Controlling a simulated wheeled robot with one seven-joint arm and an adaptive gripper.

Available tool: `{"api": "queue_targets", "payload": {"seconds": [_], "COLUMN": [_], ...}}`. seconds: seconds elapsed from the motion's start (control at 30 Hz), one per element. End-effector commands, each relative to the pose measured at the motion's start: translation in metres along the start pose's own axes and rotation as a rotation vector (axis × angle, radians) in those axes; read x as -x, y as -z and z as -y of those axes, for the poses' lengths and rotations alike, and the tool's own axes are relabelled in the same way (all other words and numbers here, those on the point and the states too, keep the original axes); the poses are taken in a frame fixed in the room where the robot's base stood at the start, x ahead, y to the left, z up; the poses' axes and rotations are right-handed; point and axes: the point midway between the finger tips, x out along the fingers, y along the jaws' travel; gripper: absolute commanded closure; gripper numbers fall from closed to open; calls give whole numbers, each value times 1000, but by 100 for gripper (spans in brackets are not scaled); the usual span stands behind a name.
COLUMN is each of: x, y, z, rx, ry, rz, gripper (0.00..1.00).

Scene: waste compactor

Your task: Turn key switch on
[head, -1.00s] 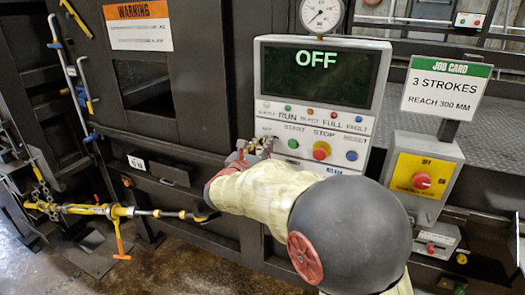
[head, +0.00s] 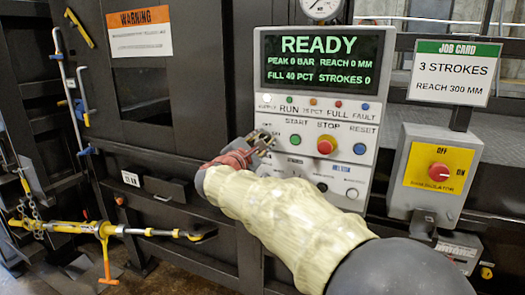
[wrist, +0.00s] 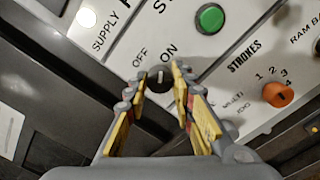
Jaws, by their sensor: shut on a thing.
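The key switch (wrist: 158,80) is a dark round knob with a pale mark, beside the OFF and ON labels on the white control panel (wrist: 190,45). In the wrist view my gripper (wrist: 161,76) has its yellow-padded fingers on both sides of the knob, shut on it. In the head view my gripper (head: 262,142) is at the left edge of the panel, and it hides the switch. The display (head: 318,60) reads READY, peak 0 bar, reach 0 mm, fill 40 pct, strokes 0. The supply lamp (wrist: 86,17) looks bright white.
The green start button (wrist: 209,18) and the orange strokes selector (wrist: 278,94) are near my fingers. The red stop button (head: 326,144) is to the right of my gripper. A yellow isolator box (head: 438,174) and a job card (head: 455,72) stand further right.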

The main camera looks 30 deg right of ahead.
Motion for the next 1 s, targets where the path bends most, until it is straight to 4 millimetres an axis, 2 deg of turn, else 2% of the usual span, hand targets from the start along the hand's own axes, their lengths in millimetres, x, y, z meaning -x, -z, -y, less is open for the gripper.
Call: {"api": "queue_targets", "payload": {"seconds": [0.3,0.7,0.73,1.0], "x": [0,0,0,0], "y": [2,1,1,1], "z": [2,1,1,1], "rx": [-69,-73,-73,-73], "ry": [3,3,3,2], "rz": [0,0,0,1], "gripper": [100,100,74,58]}}
